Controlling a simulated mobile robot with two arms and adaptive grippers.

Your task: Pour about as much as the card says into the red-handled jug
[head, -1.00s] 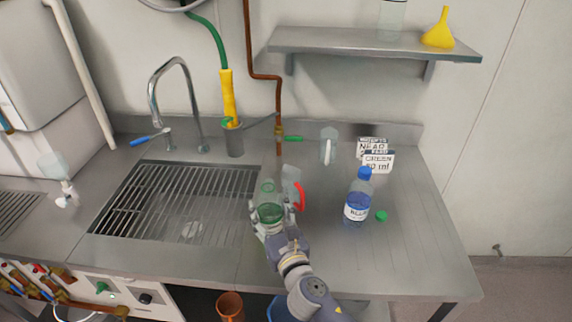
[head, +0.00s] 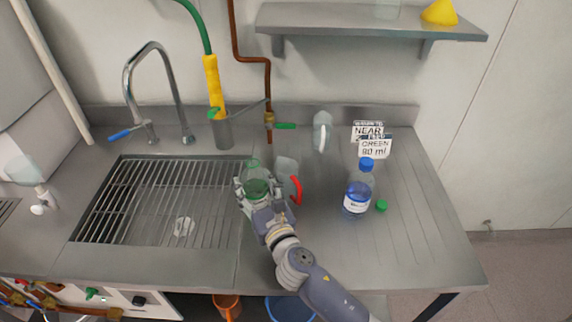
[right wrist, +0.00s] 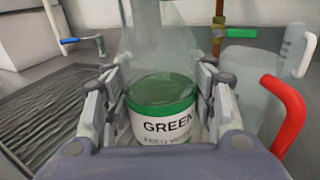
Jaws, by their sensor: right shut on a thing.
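My right gripper (head: 256,186) is shut on a clear bottle of green liquid (head: 256,188). The right wrist view shows its label (right wrist: 165,127) reading GREEN, and the bottle looks about upright. The red-handled jug (head: 287,177) stands on the counter just right of the gripper, apart from it; its red handle (right wrist: 286,115) shows in the right wrist view. I cannot see any liquid in the jug. My left gripper is not in view.
A blue-capped bottle of blue liquid (head: 358,190) stands to the right, beside a loose green cap (head: 381,206). A white-handled jug (head: 322,132) stands behind. The sink grating (head: 150,200) is left.

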